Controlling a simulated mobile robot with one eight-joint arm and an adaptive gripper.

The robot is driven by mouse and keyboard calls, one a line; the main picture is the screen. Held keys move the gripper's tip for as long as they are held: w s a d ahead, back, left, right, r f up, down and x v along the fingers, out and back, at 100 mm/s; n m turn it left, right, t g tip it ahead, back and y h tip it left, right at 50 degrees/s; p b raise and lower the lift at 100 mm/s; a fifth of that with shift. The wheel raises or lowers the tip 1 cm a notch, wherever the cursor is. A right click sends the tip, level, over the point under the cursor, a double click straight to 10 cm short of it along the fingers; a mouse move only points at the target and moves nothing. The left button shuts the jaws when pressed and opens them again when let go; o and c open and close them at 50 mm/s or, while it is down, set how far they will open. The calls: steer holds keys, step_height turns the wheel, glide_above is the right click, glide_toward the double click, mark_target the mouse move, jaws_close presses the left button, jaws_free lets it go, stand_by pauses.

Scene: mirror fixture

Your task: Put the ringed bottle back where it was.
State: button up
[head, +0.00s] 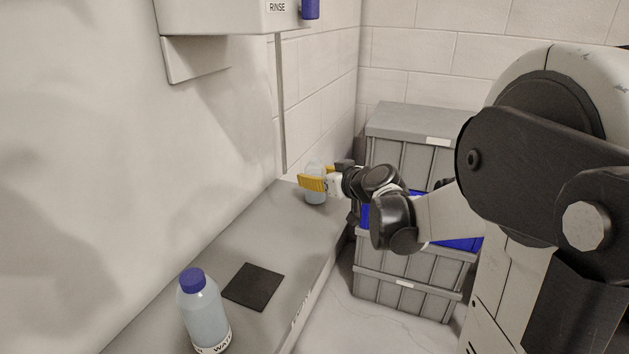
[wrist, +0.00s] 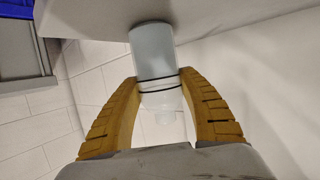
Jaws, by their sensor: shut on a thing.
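The ringed bottle (wrist: 153,52) is pale grey-blue with dark bands round it and a clearer neck end. In the wrist view it sits between the two yellow fingers of my gripper (wrist: 158,77), which are shut on it. In the head view the bottle (head: 315,197) is upright at the far end of the grey counter (head: 235,240), and my gripper (head: 313,183) reaches it from the right. The fingers hide its middle. I cannot tell whether its base touches the counter.
A blue-capped water bottle (head: 205,315) stands at the near end of the counter, beside a dark square mat (head: 253,287). Grey crates (head: 410,150) are stacked right of the counter. A box marked RINSE (head: 235,15) hangs above. The counter between mat and gripper is clear.

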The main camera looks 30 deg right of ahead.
steer(key=shift+r, duration=0.1)
steer(key=o, duration=1.3)
